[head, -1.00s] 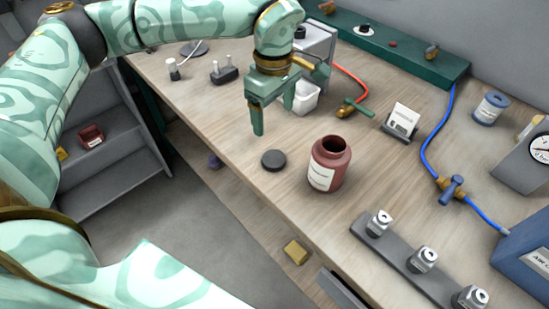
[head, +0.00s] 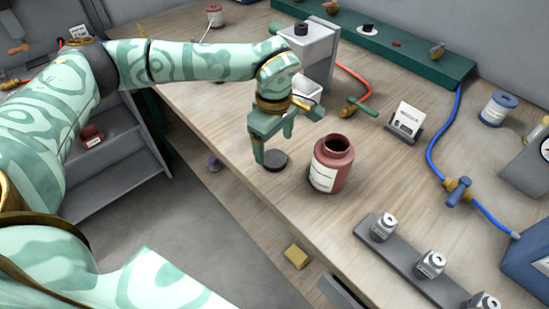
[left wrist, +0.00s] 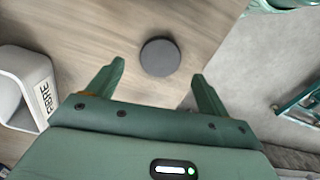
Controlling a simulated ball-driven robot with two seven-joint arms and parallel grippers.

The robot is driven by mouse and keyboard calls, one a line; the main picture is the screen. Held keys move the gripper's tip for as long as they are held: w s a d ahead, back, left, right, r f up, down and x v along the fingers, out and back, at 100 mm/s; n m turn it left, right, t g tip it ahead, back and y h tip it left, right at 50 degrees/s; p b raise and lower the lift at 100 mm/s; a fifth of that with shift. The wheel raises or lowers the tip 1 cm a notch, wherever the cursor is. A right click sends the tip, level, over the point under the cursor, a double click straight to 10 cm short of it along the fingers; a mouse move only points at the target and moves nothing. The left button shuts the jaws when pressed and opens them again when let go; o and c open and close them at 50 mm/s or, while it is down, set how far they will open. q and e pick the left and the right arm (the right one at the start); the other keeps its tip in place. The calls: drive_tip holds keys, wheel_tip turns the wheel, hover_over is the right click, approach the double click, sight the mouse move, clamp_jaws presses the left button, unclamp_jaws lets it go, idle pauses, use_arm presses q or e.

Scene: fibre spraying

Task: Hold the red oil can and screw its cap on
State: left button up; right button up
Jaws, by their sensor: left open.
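The red oil can (head: 331,165) stands upright and open on the bench, a dark round mouth at its top and a pale label on its side. Its dark grey cap (head: 274,162) lies flat on the bench just left of the can. My left gripper (head: 274,147) is open and empty, low over the cap, with one finger in front of the cap's left edge. In the left wrist view the cap (left wrist: 160,57) lies beyond and between the two spread fingertips. I cannot tell whether a finger touches it. My right gripper is out of view.
A white bin (head: 306,90) and a grey box stand behind the gripper. A grey rack with small bottles (head: 383,227) lies right of the can. A card holder (head: 407,122) and a blue hose (head: 433,140) are farther right. The bench's front edge is close to the cap.

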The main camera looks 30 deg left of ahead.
sight(274, 158)
use_arm(q)
wheel_tip(274, 158, down, 5)
drive_tip(key=shift+r+b, duration=0.15)
drive_tip(key=shift+b, duration=0.45)
drive_tip(key=shift+r, duration=0.1)
drive_tip(key=c, duration=1)
